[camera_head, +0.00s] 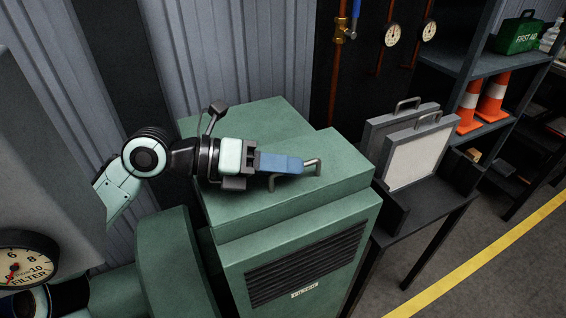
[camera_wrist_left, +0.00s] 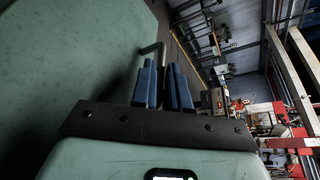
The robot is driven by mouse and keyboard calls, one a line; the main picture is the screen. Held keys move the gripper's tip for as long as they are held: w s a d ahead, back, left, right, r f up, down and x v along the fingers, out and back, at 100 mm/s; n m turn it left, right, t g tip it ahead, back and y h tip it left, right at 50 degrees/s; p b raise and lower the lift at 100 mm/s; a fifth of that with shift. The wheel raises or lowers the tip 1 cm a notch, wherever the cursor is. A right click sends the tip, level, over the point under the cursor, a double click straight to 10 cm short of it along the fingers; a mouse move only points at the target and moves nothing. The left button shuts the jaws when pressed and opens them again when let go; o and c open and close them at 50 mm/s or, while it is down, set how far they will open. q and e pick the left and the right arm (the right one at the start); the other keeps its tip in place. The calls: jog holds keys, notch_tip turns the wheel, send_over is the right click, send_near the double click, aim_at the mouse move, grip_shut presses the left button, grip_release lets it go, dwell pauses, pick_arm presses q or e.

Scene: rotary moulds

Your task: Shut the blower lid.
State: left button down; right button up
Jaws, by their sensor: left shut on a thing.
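The blower (camera_head: 320,245) is a green cabinet with a dark louvred grille on its front. Its green lid (camera_head: 240,205) lies over the top, and I see no clear gap along its front edge. A bent metal handle (camera_head: 318,165) stands on the lid. My left gripper (camera_head: 298,165), with blue fingers, reaches in from the left and is shut on the handle. In the left wrist view the handle (camera_wrist_left: 159,50) runs down between the blue fingers (camera_wrist_left: 163,85), which hide part of it. The lid's green surface (camera_wrist_left: 70,60) fills the left. My right gripper is not in view.
A dark stand (camera_head: 440,215) with flat handled panels (camera_head: 415,155) is close on the blower's right. A pressure gauge (camera_head: 25,262) is at lower left. Shelves (camera_head: 480,70) with cones (camera_head: 490,100) are at the back right. Floor beyond the yellow line is clear.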

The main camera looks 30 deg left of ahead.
pick_arm(q)
jog(key=c, duration=1.2)
grip_release()
jog(key=shift+s+d+r, duration=0.1)
jog(key=shift+s+d, duration=0.05)
